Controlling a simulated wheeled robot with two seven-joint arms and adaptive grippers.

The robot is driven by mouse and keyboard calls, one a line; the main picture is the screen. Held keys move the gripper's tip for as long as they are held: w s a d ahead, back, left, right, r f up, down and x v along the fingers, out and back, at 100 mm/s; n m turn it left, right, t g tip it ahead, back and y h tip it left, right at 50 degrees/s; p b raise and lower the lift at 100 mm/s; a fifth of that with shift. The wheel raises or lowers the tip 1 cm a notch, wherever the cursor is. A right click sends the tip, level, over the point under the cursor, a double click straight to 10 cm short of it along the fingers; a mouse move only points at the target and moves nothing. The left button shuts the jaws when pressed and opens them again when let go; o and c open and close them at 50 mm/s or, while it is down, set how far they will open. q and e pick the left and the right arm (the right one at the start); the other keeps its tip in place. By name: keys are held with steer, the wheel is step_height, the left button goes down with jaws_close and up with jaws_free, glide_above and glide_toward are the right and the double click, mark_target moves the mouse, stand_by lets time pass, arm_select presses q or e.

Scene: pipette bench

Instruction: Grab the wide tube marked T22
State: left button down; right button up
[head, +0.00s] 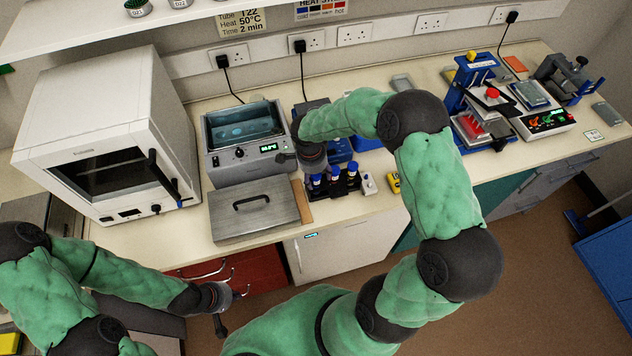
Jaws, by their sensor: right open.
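Blue-capped tubes (352,169) stand upright in a small black rack (345,187) near the front of the bench. Their labels are too small to read, so I cannot tell which one is T22. My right gripper (312,160) is over the left end of the rack, close to the leftmost tube, and points down; it is open, and its fingertips are partly hidden. I cannot tell whether it touches a tube. My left gripper (220,312) hangs low in front of the bench, far from the tubes; its jaw state is unclear.
A water bath (240,165) and its lid (250,212) lie left of the rack, with a white oven (105,130) further left. A yellow object (393,183) lies right of the rack. A sign (241,20) reads T22, 50°C, 2 min.

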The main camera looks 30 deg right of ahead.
jaws_close()
steer(key=shift+r, duration=0.15)
